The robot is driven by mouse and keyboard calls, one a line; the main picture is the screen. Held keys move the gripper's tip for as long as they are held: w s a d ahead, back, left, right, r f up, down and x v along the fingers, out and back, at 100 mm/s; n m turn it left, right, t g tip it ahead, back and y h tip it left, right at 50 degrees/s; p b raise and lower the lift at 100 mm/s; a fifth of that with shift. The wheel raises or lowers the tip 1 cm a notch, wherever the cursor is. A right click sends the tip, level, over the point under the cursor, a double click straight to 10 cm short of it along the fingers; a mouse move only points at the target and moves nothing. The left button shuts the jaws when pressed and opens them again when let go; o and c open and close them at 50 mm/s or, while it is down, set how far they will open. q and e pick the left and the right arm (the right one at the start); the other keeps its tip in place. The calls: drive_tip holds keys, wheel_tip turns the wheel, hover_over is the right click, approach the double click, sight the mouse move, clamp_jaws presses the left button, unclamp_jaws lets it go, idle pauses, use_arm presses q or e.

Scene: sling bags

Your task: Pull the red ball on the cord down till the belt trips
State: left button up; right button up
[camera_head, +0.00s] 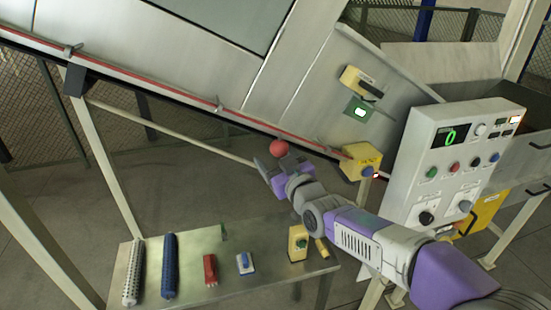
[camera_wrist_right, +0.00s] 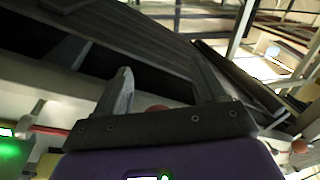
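The red ball (camera_head: 279,148) hangs at the red cord (camera_head: 150,83), which runs along the edge of the conveyor to a yellow switch box (camera_head: 360,162). My right gripper (camera_head: 267,165) is right by the ball, at its lower left in the head view. In the right wrist view its two fingers (camera_wrist_right: 165,85) stand apart. A dull reddish round thing (camera_wrist_right: 157,108) shows low between them, partly hidden by the gripper body; it may be the ball. I cannot tell whether the gripper touches it. My left gripper is in neither view.
A white control box (camera_head: 455,160) with a green display and several buttons stands at right. Below, a metal table (camera_head: 205,290) holds a white roller, a blue roller (camera_head: 169,265) and several small devices. Open floor lies left of the table.

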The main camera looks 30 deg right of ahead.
drive_tip(key=shift+s, duration=0.1)
drive_tip(key=s+b, duration=0.1)
drive_tip(key=s, duration=0.6)
drive_tip(key=shift+s+a, duration=0.2)
idle(0.4)
